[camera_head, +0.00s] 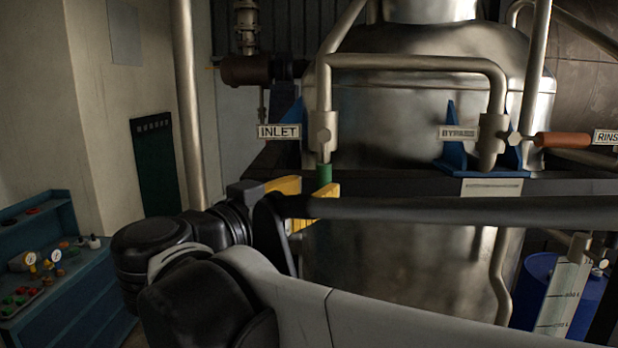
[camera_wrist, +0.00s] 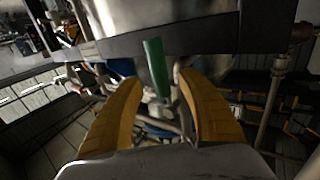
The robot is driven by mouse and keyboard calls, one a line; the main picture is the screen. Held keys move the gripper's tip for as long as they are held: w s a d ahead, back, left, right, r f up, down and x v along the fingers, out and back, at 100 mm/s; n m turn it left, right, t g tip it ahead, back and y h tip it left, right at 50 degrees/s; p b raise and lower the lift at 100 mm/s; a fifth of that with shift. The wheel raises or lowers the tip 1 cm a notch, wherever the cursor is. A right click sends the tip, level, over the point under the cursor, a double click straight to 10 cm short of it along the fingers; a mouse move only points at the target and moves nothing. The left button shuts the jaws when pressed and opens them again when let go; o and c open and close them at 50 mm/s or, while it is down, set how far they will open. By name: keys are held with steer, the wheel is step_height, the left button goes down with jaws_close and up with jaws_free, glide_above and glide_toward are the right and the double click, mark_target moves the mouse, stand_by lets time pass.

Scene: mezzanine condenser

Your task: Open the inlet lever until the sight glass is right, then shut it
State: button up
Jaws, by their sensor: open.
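The inlet lever (camera_head: 324,174) has a green grip and hangs straight down from the metal valve body beside the INLET label (camera_head: 279,132). My gripper (camera_head: 308,202) has yellow fingers and is open just below and around the lever's lower end. In the wrist view the green lever (camera_wrist: 155,68) stands between the two open fingers (camera_wrist: 160,84); I cannot tell whether either touches it. A pale graduated column (camera_head: 562,295) at the lower right, with volume marks, appears to be the sight glass. Its liquid level is not clear.
A BYPASS valve (camera_head: 491,135) and a RINSE lever with a brown-orange grip (camera_head: 563,140) are to the right. A dark horizontal rail (camera_head: 480,209) crosses the steel tank (camera_head: 400,120). A blue drum (camera_head: 538,280) stands behind the column. A blue bench (camera_head: 75,290) is at left.

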mark_target(319, 186)
steer(key=x, duration=0.4)
steer(key=shift+w+p, duration=0.1)
steer(key=shift+p, duration=0.25)
jaws_close()
